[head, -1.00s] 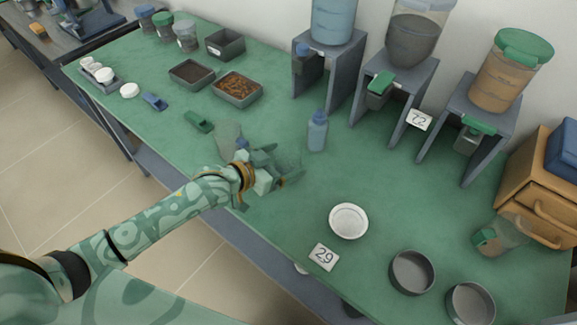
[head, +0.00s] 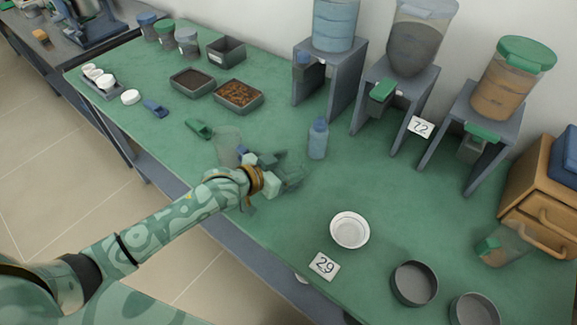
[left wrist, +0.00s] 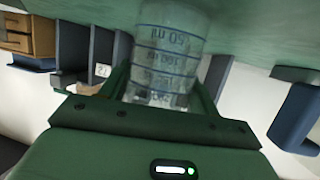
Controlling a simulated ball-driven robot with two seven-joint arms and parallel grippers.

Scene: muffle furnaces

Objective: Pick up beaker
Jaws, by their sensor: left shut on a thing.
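The clear beaker with blue volume marks (left wrist: 168,55) stands between the fingers of my left gripper (left wrist: 165,92) in the left wrist view, and the fingers are shut on it. In the head view my left gripper (head: 276,172) is over the near edge of the green table, left of the middle. The beaker there is a faint, see-through shape (head: 291,170) at the fingers, partly hidden by them. I cannot tell whether its base touches the table. My right gripper is not in view.
A see-through vessel (head: 228,145) stands just left of the gripper. A blue bottle (head: 318,138) is to its right, and a white bowl (head: 350,230) is at the front right. Dispensers on stands (head: 408,80) line the back. Clear table lies between bottle and bowl.

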